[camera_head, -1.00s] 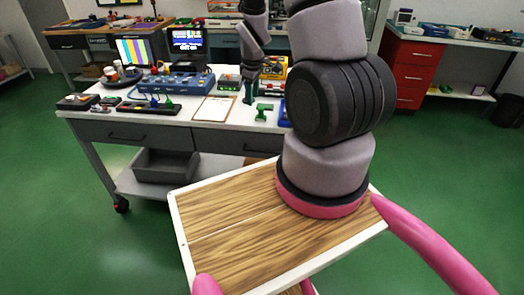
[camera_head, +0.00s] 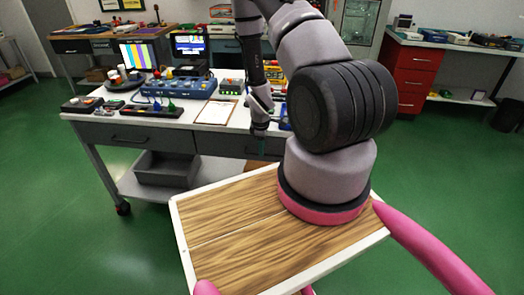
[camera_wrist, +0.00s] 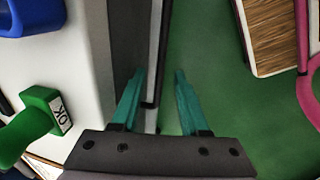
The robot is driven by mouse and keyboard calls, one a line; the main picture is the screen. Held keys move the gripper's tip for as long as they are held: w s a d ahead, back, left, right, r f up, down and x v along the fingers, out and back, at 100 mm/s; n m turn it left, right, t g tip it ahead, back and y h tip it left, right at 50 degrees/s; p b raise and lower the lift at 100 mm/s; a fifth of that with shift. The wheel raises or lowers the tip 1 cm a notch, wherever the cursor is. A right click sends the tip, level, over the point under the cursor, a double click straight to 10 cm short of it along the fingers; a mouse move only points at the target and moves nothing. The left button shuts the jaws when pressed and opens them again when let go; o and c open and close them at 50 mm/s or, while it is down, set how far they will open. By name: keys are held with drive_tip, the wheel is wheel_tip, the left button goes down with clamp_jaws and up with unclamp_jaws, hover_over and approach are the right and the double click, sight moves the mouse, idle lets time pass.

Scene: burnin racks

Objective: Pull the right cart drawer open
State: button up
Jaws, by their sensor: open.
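The right cart drawer (camera_head: 225,144) is a grey front under the cart's white top, partly hidden by my arm. It looks shut. My gripper (camera_head: 262,148) is low in front of it. In the wrist view the drawer front (camera_wrist: 125,35) is a grey band, and its dark bar handle (camera_wrist: 160,40) stands off it. The handle's near end shows between the two teal fingers of my open gripper (camera_wrist: 160,72). I cannot tell whether either finger touches it.
The cart top (camera_head: 215,112) carries blue and black devices and a clipboard. A green OK-marked stamp (camera_wrist: 38,125) and a blue object (camera_wrist: 30,15) lie near its edge. The left drawer (camera_head: 130,137) is shut above a grey bin (camera_head: 165,168). Green floor is clear in front.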

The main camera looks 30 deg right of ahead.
drive_tip(key=shift+w+d+f, duration=0.1)
drive_tip(key=shift+w+f, duration=0.1)
drive_tip(key=shift+f, duration=0.85)
clamp_jaws()
idle(0.7)
